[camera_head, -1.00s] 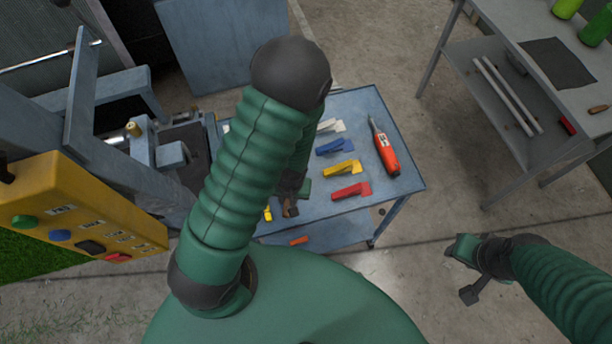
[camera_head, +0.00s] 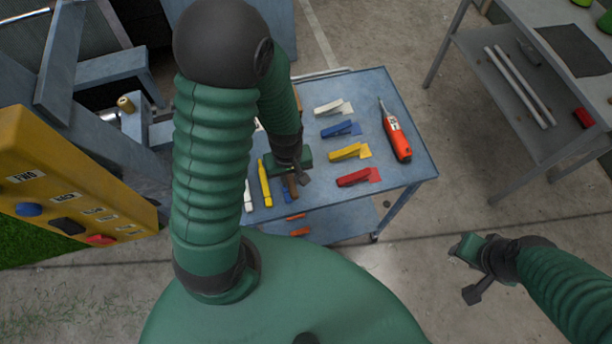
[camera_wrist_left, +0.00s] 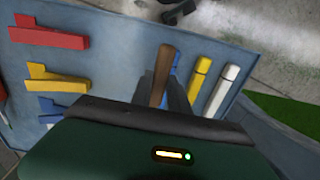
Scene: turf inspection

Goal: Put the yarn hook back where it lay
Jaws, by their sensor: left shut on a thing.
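The yarn hook (camera_wrist_left: 164,62) shows as a brown wooden handle in the left wrist view, sticking out beyond my left gripper's dark fingers. In the head view a bit of the brown handle (camera_head: 292,186) shows at the fingertips. My left gripper (camera_head: 290,172) is shut on it, over the front left part of the blue cart top (camera_head: 330,194). The hook's metal end is hidden, and I cannot tell whether the hook touches the cart.
Yellow (camera_head: 265,183), white (camera_head: 248,196) and blue (camera_wrist_left: 176,66) marker-like sticks lie beside the hook. White, blue, yellow and red (camera_head: 358,177) clips line the cart's middle. An orange tool (camera_head: 397,138) lies at right. A yellow control box (camera_head: 70,190) stands at left.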

